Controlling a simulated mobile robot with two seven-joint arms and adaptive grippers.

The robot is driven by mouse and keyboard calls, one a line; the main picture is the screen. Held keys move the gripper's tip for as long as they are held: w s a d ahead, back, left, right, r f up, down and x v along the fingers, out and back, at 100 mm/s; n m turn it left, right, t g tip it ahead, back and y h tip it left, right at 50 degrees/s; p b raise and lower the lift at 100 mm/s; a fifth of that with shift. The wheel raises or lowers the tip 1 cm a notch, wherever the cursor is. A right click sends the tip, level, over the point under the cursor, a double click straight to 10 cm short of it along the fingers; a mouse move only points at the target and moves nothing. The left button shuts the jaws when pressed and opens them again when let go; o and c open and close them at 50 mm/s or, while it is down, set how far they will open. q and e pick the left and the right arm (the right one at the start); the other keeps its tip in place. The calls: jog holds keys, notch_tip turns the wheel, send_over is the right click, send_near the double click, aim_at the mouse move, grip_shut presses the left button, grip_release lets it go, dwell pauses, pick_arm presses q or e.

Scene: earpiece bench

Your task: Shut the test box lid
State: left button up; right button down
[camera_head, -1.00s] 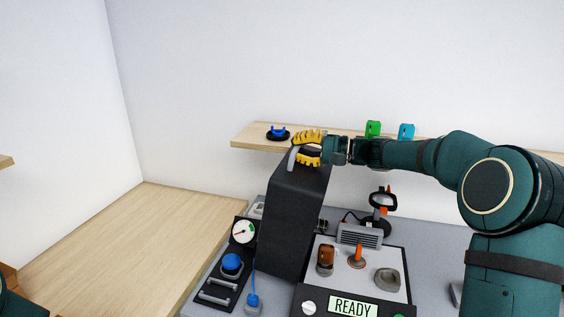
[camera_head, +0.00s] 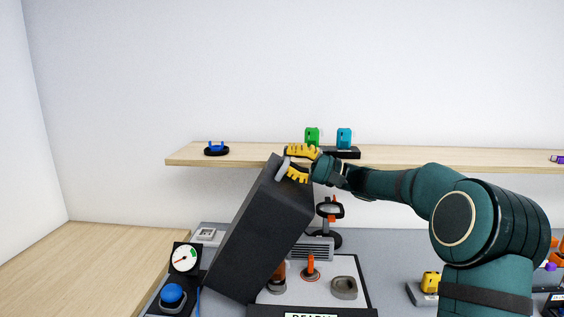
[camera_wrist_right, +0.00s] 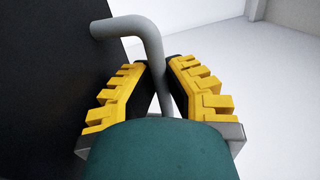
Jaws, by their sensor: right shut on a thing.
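The test box lid (camera_head: 255,235), a large dark cover, stands raised and tilted, its top leaning right over the box. The test box's light panel (camera_head: 320,290) shows below it with an orange lever (camera_head: 310,267), a brown part and a grey knob; the lid hides its left part. My right gripper (camera_head: 294,165) is shut on the grey lid handle (camera_head: 282,169) at the lid's upper end. In the right wrist view the bent handle (camera_wrist_right: 150,38) runs between the yellow fingers (camera_wrist_right: 160,88), beside the dark lid face (camera_wrist_right: 50,80). My left gripper is out of view.
A wooden shelf (camera_head: 400,158) runs behind the gripper, with a blue item (camera_head: 216,149), a green block (camera_head: 312,136) and a cyan block (camera_head: 344,138). A gauge (camera_head: 185,258) and blue button (camera_head: 172,294) stand left of the lid. A black stand (camera_head: 328,212) is behind the box.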

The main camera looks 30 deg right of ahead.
dwell(0.3)
jog(key=c, duration=1.3)
grip_release()
jog(key=v, duration=1.2)
jog(key=shift+s, duration=0.1)
